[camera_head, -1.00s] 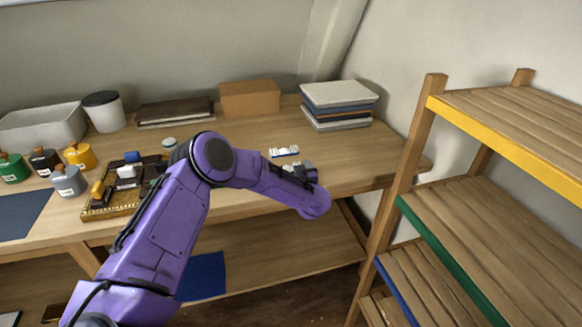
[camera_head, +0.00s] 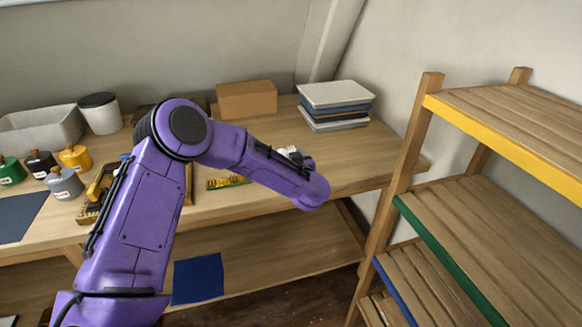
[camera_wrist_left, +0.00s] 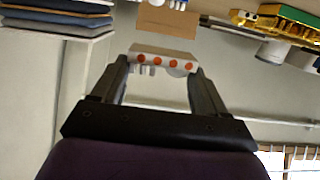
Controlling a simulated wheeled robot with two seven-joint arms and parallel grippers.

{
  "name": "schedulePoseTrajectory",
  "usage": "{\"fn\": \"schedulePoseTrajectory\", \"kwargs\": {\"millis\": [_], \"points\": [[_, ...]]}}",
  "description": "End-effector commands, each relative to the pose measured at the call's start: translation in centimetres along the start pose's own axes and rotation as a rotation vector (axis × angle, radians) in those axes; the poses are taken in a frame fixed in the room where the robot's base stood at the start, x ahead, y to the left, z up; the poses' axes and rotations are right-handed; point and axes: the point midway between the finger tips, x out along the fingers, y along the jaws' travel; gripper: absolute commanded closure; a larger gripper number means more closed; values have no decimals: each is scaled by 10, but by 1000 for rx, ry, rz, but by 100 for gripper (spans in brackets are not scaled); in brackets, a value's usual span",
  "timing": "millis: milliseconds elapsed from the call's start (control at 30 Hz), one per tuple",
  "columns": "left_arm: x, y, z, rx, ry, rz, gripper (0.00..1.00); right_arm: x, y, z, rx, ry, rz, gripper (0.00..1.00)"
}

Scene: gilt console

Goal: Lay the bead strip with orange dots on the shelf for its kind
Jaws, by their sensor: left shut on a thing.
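The bead strip with orange dots (camera_wrist_left: 161,60) is a pale bar with a row of orange dots, held crosswise between the fingertips of my left gripper (camera_wrist_left: 161,68) in the left wrist view. In the head view this gripper (camera_head: 297,156) is small and mostly hidden behind my purple forearm, over the right part of the table. The shelf rack at the right has a yellow-edged board (camera_head: 505,143) on top, a green-edged board (camera_head: 447,258) below it and a blue-edged board (camera_head: 395,288) lower still. The held strip is away from all of these. My right gripper is out of view.
A green and gold strip (camera_head: 228,182) lies on the table (camera_head: 345,168). A book stack (camera_head: 335,106) and a brown box (camera_head: 247,99) stand at the back. Small bottles (camera_head: 65,182) and a gilt tray (camera_head: 188,184), partly hidden by my arm, are at the left.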

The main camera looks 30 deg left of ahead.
Motion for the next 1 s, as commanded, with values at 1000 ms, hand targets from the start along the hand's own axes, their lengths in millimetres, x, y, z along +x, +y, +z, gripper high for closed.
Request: {"fn": "schedulePoseTrajectory", "kwargs": {"millis": [1000], "points": [[-152, 12, -21, 78, -4, 483, 62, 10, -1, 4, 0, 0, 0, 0]]}}
